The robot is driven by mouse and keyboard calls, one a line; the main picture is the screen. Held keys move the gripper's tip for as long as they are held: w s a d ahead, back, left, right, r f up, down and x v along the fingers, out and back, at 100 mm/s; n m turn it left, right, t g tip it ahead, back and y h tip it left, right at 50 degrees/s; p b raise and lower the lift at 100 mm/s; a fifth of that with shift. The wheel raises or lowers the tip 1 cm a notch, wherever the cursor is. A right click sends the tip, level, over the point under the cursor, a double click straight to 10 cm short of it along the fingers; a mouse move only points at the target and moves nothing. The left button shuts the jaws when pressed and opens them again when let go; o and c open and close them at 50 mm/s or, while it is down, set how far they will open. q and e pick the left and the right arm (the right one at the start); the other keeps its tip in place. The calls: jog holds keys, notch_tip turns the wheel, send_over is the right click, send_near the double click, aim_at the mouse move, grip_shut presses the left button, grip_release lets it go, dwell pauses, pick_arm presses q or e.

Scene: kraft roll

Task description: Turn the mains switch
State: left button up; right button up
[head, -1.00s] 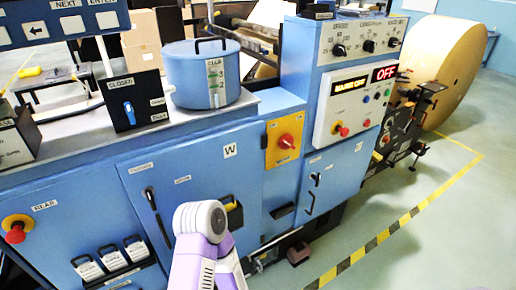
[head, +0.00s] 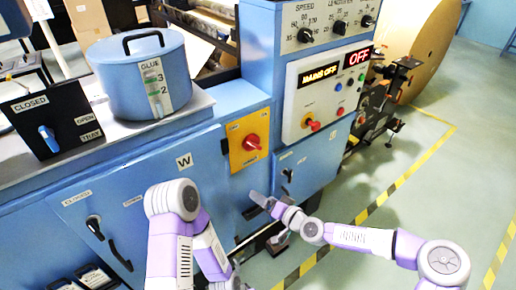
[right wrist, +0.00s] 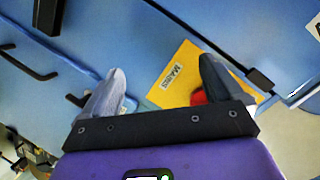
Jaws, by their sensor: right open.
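The mains switch (head: 252,142) is a red knob on a yellow plate (head: 236,158) on the front of the blue machine. A display above and to its right reads MAINS OFF. My right gripper (head: 258,198) is below the plate in the head view, apart from the knob. In the right wrist view, my right gripper (right wrist: 155,88) has its fingers spread with nothing between them. The yellow plate (right wrist: 172,82) with its MAINS label shows beyond them, and the right finger partly hides the red knob (right wrist: 199,97). My left arm is at the bottom; its fingers do not show.
A blue glue pot (head: 140,80) stands on the machine top beside a black CLOSED/OPEN lever box (head: 55,120). Door handles (head: 118,255) jut from the front. A red knob (head: 313,124) sits on the white panel.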

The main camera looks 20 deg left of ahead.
aim_at(253, 145)
jog(key=w+r+t+y, duration=0.25)
jog(key=w+r, duration=0.35)
jog(key=r, duration=0.6)
jog(key=x, duration=0.7)
jog(key=shift+f+h, duration=0.3)
jog(key=shift+h, duration=0.15)
jog(key=shift+w+d, duration=0.1)
jog(key=shift+c, duration=0.4)
jog(key=c, duration=1)
